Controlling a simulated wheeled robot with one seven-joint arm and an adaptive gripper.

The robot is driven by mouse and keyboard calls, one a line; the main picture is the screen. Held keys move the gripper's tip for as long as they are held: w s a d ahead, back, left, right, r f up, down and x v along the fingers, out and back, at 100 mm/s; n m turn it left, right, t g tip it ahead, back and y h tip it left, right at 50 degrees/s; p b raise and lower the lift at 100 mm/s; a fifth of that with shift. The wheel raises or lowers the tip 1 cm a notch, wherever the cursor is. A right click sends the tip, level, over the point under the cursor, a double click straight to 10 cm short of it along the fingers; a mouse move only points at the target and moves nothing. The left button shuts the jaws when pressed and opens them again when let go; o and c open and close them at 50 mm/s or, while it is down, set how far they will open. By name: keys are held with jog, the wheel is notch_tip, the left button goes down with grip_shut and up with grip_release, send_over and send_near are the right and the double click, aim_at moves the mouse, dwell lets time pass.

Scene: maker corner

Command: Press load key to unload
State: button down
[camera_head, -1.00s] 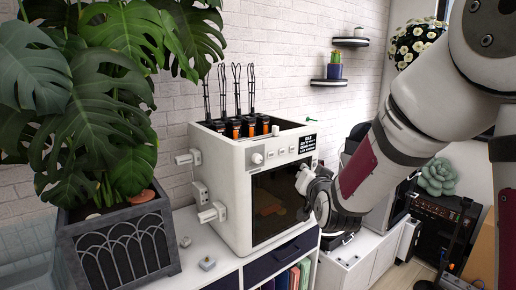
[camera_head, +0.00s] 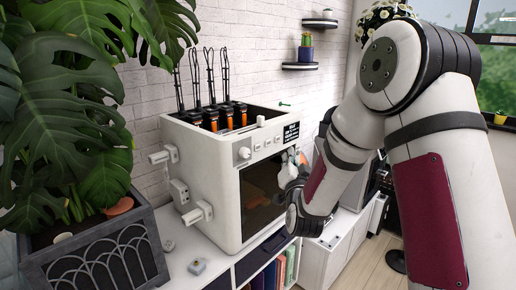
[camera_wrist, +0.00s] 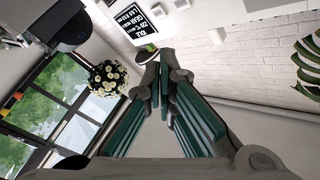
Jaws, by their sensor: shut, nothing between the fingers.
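The white machine (camera_head: 215,200) stands on the white cabinet. Its upper front strip has a round knob (camera_head: 244,153), a row of small light keys (camera_head: 267,143) and a dark display with white text (camera_head: 291,132). I cannot read any key's label, so I cannot tell which is the load key. My gripper (camera_head: 297,160) is just below the display, in front of the dark window. In the wrist view its teal-padded fingers (camera_wrist: 163,64) meet at the tips, empty, with the display (camera_wrist: 143,20) beyond them. I cannot see contact with a key.
A large leafy plant in a grey planter (camera_head: 105,262) stands left of the machine. Side fittings (camera_head: 197,214) stick out from the machine's left wall. Small shelves (camera_head: 300,66) hang on the brick wall. The floor is partly visible at right.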

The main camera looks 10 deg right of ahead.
jog(key=w+a+b, duration=0.3)
jog(key=w+a, duration=0.2)
jog(key=w, duration=0.2)
dwell(0.3)
jog(key=shift+w+a+b, duration=0.1)
jog(key=shift+a+b, duration=0.05)
jog(key=shift+b, duration=0.2)
dwell(1.1)
jog(key=shift+w+a, duration=0.15)
jog(key=shift+w, duration=0.1)
jog(key=shift+w+a+b, duration=0.25)
jog(key=shift+w+b, duration=0.05)
jog(key=shift+b, duration=0.1)
dwell(0.6)
jog(key=shift+s+d, duration=0.45)
jog(key=shift+s, duration=0.2)
jog(key=shift+s+d+p, duration=0.1)
jog(key=shift+p, duration=0.2)
jog(key=shift+s+d+p, duration=0.4)
jog(key=shift+s+d, duration=0.3)
jog(key=shift+s, duration=0.3)
jog(key=shift+s+d+p, duration=0.35)
jog(key=shift+s+d, duration=0.35)
jog(key=shift+s, duration=0.25)
